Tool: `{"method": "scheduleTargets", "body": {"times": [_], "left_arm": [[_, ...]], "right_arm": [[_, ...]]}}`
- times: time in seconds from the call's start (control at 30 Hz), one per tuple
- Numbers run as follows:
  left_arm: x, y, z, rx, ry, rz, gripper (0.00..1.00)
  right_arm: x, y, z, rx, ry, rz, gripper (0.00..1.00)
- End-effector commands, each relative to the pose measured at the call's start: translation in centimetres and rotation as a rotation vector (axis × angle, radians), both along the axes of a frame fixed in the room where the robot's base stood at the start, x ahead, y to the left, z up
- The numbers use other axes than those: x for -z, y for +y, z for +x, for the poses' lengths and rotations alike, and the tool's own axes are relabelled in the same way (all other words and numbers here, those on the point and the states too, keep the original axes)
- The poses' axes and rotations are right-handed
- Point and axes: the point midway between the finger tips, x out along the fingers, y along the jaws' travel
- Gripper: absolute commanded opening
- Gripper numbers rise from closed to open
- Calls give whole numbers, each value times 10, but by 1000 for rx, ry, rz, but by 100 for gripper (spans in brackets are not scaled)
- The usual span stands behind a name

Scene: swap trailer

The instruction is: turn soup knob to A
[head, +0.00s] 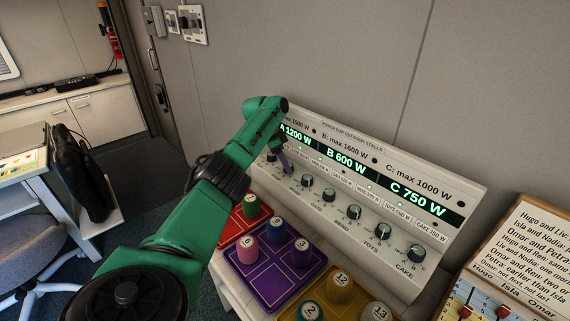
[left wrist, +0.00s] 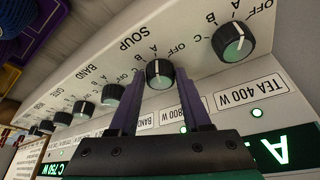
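The soup knob (left wrist: 159,73) is black with a pale green-white face. In the left wrist view it sits beside the word SOUP, with OFF, A, B and C marked around it. My left gripper (left wrist: 161,78) has its two purple fingers on either side of this knob, with only a narrow gap, if any, between fingers and knob. In the head view my green left arm reaches to the left end of the power panel (head: 440,190), and my left gripper (head: 283,162) largely hides the soup knob there. My right gripper is out of view.
The tea knob (left wrist: 231,42) is close beside the soup knob, and the band knob (left wrist: 113,92) is on its other side. Purple (head: 310,257) and red (head: 225,234) trays with numbered cylinders stand in front of the panel. A board with writing (head: 530,250) is at right.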

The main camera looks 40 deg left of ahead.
Motion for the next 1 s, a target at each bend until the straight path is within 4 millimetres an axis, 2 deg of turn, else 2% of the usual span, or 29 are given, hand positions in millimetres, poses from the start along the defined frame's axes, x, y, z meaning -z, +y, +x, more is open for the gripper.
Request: {"method": "scheduleTargets", "body": {"times": [0.03, 0.07, 0.47, 0.57, 0.67, 0.9, 1.0], "left_arm": [[1, 0, 0, 0, 1, 0, 69], [1, 0, 0, 0, 1, 0, 76], [-5, 2, -2, 0, 0, 1, 76], [-19, 5, -6, 0, -3, 2, 76], [-41, 10, -14, -2, -6, 3, 76], [-107, 24, -36, -1, -5, 0, 76], [-125, 27, -42, -2, -2, 1, 76]], "right_arm": [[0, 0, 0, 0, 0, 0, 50], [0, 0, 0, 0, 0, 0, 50], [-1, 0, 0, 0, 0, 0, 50], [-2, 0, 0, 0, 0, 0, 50], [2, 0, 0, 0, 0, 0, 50], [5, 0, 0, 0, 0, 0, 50], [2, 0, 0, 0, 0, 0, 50]]}}
